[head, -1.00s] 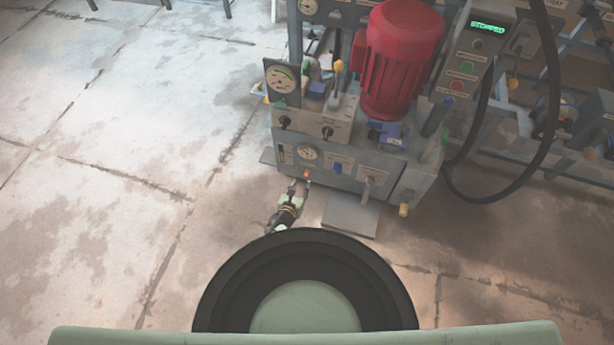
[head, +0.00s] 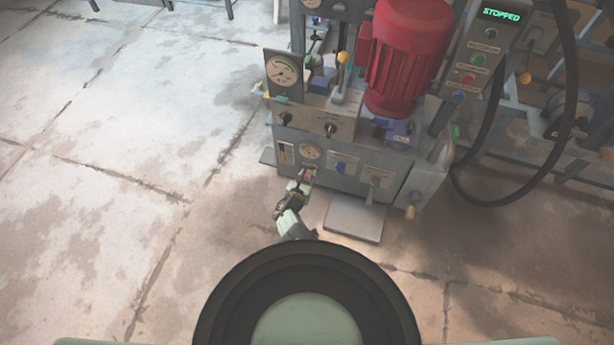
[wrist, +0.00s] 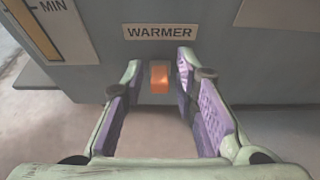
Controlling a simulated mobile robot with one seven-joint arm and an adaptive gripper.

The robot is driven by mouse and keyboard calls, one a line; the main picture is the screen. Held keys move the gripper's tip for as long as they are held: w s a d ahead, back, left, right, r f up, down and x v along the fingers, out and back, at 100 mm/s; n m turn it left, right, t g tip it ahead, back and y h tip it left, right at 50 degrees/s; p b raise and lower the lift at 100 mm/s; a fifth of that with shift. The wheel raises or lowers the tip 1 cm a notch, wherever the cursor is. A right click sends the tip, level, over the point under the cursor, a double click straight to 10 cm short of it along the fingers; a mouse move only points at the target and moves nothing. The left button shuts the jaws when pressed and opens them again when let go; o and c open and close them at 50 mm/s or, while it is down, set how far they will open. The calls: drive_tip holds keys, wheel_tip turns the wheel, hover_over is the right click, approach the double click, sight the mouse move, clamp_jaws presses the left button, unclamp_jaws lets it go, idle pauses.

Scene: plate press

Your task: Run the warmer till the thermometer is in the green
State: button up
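The warmer switch is an orange rocker (wrist: 159,77) under a "WARMER" label (wrist: 160,31) on the machine's grey front, in the wrist view. My gripper (wrist: 158,75) is open, with its two fingers on either side of the switch and nothing held between them. In the head view my gripper (head: 304,178) is at the lower left of the machine front. A level gauge marked "MIN" (wrist: 53,6) is at the upper left of the wrist view.
A larger gauge (head: 283,71) stands above on the machine. A red motor (head: 408,60) is on top. A control box display (head: 501,15) reads "STOPPED". A black hose hangs at right. A grey plate (head: 355,218) juts out low in front. Floor at left is clear.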

clamp_jaws()
drive_tip(key=shift+f, duration=0.15)
drive_tip(key=shift+s+f+t+b, duration=0.15)
drive_tip(key=shift+f+t+b, duration=0.25)
drive_tip(key=shift+b, duration=0.65)
drive_tip(key=t+b, duration=0.2)
drive_tip(key=b, duration=0.2)
drive_tip(key=f+t+h+b, duration=0.1)
drive_tip(key=b, duration=0.4)
drive_tip(key=shift+s+a+f+t, duration=0.1)
drive_tip(key=shift+s+f+t, duration=0.05)
drive_tip(key=shift+t, duration=0.25)
drive_tip(key=shift+t+h+b, duration=0.3)
drive_tip(key=shift+b, duration=0.35)
drive_tip(key=shift+r, duration=0.2)
